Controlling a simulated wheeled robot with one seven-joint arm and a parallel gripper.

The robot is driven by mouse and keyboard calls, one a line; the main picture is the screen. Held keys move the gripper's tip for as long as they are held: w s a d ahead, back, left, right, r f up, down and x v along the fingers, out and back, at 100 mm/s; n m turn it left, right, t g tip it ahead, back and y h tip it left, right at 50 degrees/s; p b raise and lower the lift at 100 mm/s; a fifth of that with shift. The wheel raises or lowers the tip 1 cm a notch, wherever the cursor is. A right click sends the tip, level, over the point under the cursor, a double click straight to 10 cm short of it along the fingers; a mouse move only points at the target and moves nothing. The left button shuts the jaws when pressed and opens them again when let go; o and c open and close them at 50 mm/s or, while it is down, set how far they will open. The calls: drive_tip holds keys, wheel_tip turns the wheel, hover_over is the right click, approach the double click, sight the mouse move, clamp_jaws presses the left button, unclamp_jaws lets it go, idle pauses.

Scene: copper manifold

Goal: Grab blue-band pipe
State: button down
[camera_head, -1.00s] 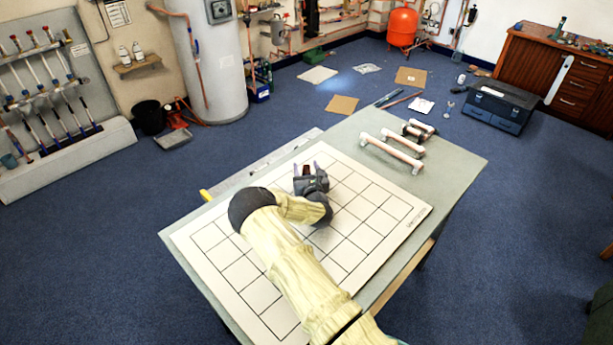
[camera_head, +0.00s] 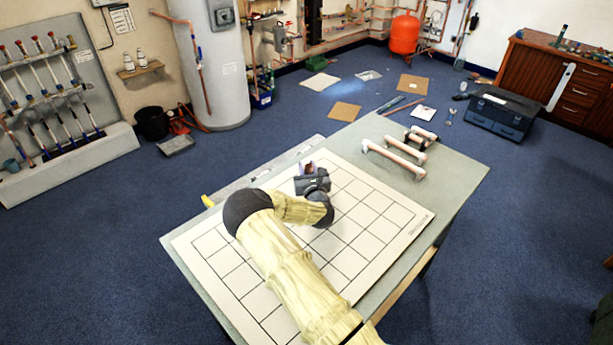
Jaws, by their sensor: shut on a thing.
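My gripper (camera_head: 306,168) is low over the white gridded board (camera_head: 230,262), near its far edge. Its fingers are close together, shut on a small pipe (camera_head: 307,169) that shows only as a reddish-brown bit between them. The rest of this pipe is hidden by the gripper and wrist, and I cannot make out a band on it. Other copper pipes with pale ends lie on the table's far right part: a longer one (camera_head: 393,158) in front and a shorter one (camera_head: 405,149) behind it.
The board lies on a grey-green table (camera_head: 455,175), whose right strip is mostly clear. A yellow item (camera_head: 208,201) is at the left edge. A rack of banded pipes (camera_head: 50,85) stands at the far left wall. A dark toolbox (camera_head: 502,113) is on the floor.

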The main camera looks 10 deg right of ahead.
wheel_tip(320, 180, up, 7)
drive_tip(key=shift+b, duration=0.3)
idle(0.5)
